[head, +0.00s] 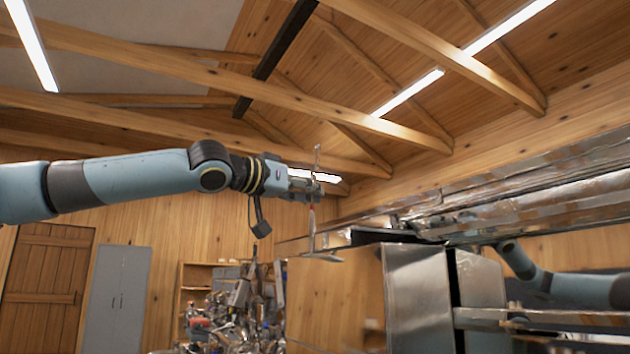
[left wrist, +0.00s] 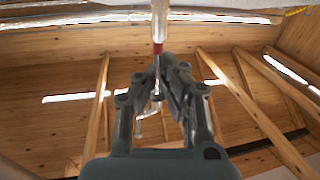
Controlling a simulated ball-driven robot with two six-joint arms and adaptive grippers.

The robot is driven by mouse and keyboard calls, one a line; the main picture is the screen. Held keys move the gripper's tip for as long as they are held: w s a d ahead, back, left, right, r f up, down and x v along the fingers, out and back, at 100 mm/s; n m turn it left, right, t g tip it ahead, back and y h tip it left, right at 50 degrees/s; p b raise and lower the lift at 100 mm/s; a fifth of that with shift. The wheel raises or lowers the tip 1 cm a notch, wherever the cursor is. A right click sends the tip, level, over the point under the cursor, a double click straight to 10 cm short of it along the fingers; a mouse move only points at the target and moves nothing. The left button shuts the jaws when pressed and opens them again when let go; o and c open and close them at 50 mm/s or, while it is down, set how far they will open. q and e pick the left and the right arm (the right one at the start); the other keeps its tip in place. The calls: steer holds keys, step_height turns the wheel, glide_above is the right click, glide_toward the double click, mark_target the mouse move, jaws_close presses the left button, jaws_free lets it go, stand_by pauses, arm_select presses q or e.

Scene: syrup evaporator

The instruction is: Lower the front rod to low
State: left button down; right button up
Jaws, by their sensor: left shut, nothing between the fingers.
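A thin upright metal rod (head: 312,235) with a red section stands in mid-picture in the head view, its lower end at a flat metal piece beside the evaporator. In the left wrist view the rod (left wrist: 160,20) runs in from the top, with a red band and a small hooked end near the fingers. My left gripper (head: 311,188) reaches in from the left at the rod's upper part. Its fingers (left wrist: 160,80) are shut and hold nothing; the rod passes close by them. Whether they touch it I cannot tell. My right gripper is hidden.
The metal evaporator (head: 420,290) fills the right side, with long shiny pans (head: 530,195) above. My right arm shows behind it. A cluttered shelf (head: 193,275), grey cabinet (head: 118,295) and wooden door (head: 48,280) stand at the back left. Wooden beams cross overhead.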

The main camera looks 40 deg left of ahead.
arm_select(q)
steer(key=shift+d+f, duration=0.3)
steer(key=shift+d, duration=0.05)
steer(key=c, duration=2)
jaws_free()
steer(key=o, duration=0.5)
steer(key=shift+s+d+r, duration=0.15)
steer(key=shift+d+r, duration=0.05)
steer(key=shift+d, duration=0.05)
steer(key=shift+a, duration=0.35)
